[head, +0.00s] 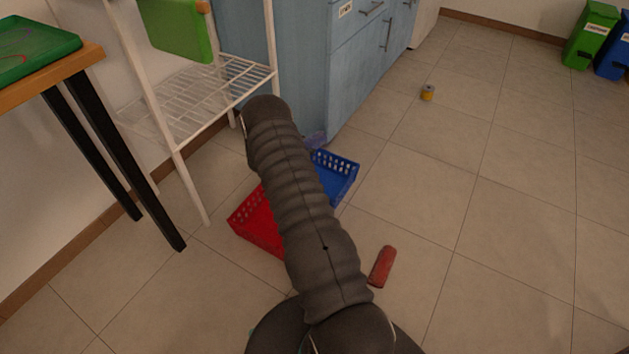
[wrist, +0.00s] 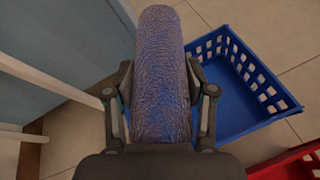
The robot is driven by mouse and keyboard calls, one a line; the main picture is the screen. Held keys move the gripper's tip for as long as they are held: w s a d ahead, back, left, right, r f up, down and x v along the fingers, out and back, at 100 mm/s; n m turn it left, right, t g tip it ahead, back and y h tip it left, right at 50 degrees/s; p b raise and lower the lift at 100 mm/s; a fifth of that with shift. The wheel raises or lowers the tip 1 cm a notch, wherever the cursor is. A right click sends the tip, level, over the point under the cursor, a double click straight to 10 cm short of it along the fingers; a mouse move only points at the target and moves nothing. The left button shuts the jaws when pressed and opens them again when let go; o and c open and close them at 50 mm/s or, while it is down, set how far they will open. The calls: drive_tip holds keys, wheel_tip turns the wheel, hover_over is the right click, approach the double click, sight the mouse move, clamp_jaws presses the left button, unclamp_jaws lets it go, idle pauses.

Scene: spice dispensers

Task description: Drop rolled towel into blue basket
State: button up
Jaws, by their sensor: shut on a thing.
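A purple-blue rolled towel (wrist: 162,75) with a rough texture is between the two fingers of my gripper (wrist: 160,90) in the wrist view, and the gripper is shut on it. A bit of purple, likely the towel (head: 316,139), shows past my arm in the head view, by the cabinet's foot. The blue basket (wrist: 258,122) lies below and to the right of the towel in the wrist view; its inside looks empty where visible. In the head view the blue basket (head: 343,183) is partly hidden by my arm, which also hides my gripper.
A red basket (head: 256,222) sits beside the blue one. A red roll (head: 382,266) lies on the floor to the right. A white wire rack (head: 190,100) and a blue cabinet (head: 345,75) stand close behind. The floor to the right is mostly open, with a small yellow can (head: 427,93).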

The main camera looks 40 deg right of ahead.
sight(315, 144)
drive_tip(key=d, duration=0.2)
drive_tip(key=d+g, duration=0.1)
drive_tip(key=shift+s+d+f+m, duration=0.15)
drive_tip(key=shift+d+f+m, duration=0.2)
drive_tip(key=shift+d+m, duration=0.05)
drive_tip(key=shift+d+f, duration=0.2)
drive_tip(key=shift+d, duration=0.2)
wheel_tip(315, 144, down, 6)
drive_tip(key=shift+r+b, duration=0.2)
drive_tip(key=shift+b, duration=1.05)
drive_tip(key=o, duration=1.3)
drive_tip(key=shift+a, duration=0.15)
drive_tip(key=v, duration=1.2)
